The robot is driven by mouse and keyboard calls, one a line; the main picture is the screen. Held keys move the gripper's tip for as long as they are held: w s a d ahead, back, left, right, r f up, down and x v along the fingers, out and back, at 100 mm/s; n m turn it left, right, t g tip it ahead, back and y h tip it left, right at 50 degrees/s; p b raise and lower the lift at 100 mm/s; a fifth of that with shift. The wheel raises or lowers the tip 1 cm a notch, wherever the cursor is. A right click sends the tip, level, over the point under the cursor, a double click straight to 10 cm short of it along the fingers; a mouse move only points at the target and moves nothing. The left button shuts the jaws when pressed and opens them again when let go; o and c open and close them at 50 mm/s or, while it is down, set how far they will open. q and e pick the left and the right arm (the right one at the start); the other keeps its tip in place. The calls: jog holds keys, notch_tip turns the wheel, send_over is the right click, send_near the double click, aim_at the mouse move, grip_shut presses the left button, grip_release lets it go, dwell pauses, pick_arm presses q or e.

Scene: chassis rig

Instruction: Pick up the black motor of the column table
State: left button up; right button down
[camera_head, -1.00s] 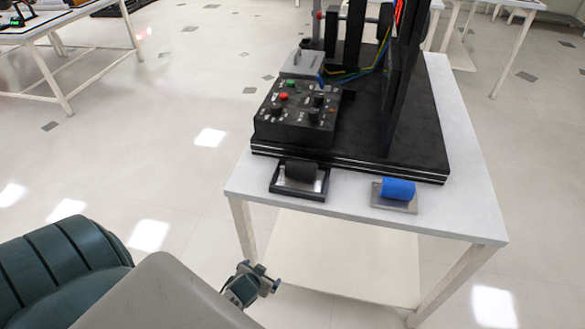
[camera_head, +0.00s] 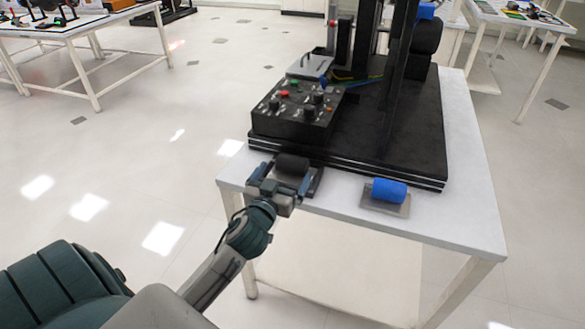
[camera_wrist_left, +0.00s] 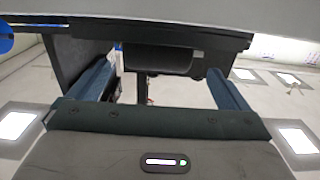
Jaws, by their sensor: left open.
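The black motor (camera_head: 292,163), a dark cylinder, sits on a small tray (camera_head: 317,181) at the table's front left edge. My left gripper (camera_head: 280,178) is open at the near side of the motor, with its fingers towards the motor's two ends. It covers part of the tray, and I cannot tell whether it touches the motor. In the left wrist view, the two blue-grey fingers (camera_wrist_left: 160,85) are spread apart. A dark block shows between them, probably the motor. The column table (camera_head: 455,215) is white-topped and bears a black column rig. My right gripper is not in view.
A blue cylinder (camera_head: 389,190) lies on a grey plate to the right of the motor. A black control box (camera_head: 297,118) with knobs stands close behind the motor on the black base (camera_head: 390,150). Bare tabletop lies between the two trays.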

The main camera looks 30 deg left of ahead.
aim_at(289, 167)
pick_arm(q)
jog(key=shift+w+a, duration=0.15)
jog(key=shift+w, duration=0.45)
jog(key=p+x, duration=0.1)
jog(key=x, duration=0.3)
jog(key=shift+w, duration=0.4)
jog(key=c, duration=1.3)
jog(key=shift+c, duration=0.7)
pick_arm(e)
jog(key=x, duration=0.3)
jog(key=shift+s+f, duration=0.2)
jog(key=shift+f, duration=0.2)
pick_arm(q)
jog(key=shift+r, duration=0.1)
